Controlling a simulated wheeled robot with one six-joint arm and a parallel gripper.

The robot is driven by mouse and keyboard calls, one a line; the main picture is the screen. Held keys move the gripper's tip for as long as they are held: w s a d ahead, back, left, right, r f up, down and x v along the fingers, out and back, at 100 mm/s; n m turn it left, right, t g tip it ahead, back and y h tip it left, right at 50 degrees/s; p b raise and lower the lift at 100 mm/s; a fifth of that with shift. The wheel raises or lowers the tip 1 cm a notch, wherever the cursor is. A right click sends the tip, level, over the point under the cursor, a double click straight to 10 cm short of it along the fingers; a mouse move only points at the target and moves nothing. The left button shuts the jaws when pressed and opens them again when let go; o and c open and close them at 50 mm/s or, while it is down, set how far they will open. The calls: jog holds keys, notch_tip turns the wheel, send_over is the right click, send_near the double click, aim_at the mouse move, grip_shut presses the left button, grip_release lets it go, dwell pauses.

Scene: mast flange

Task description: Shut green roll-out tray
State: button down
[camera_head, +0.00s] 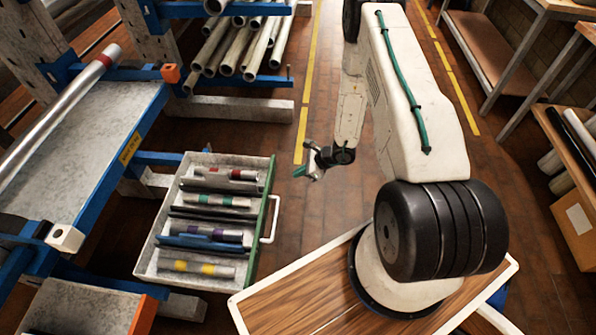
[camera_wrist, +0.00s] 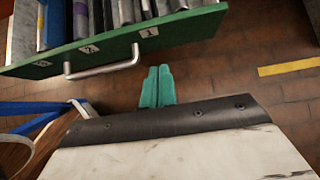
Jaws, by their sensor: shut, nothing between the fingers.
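The green roll-out tray (camera_head: 266,215) stands pulled out from the blue rack in the head view. Its inside is grey, and it holds short pipes with red, green, purple and yellow bands in separate rows. A pale bar handle (camera_head: 274,220) is on its green front. In the wrist view the green front (camera_wrist: 190,27) crosses the top, with number labels and the handle (camera_wrist: 103,70) left of my fingers. My gripper (camera_head: 306,172) is right of the tray, apart from it. Its green fingers (camera_wrist: 157,85) are together and empty, just short of the front in the wrist view.
The blue rack (camera_head: 150,120) with grey shelves is on the left, with a long pipe (camera_head: 60,115) above. Several pipes (camera_head: 240,45) lie on a rack arm behind the tray. Brown floor (camera_head: 300,225) is open right of the tray. Benches and a cardboard box (camera_head: 575,220) are at far right.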

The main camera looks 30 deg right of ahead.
aim_at(270, 181)
jog(key=w+a+f, duration=0.1)
jog(key=a, duration=0.1)
jog(key=w+a+f, duration=0.3)
jog(key=a, duration=0.1)
jog(key=shift+w+a+f, duration=0.1)
jog(key=shift+w+f, duration=0.15)
jog(key=shift+f, duration=0.05)
jog(key=shift+w+a, duration=0.25)
jog(key=shift+a, duration=0.1)
jog(key=shift+w+a, duration=0.15)
jog(key=shift+a, duration=0.05)
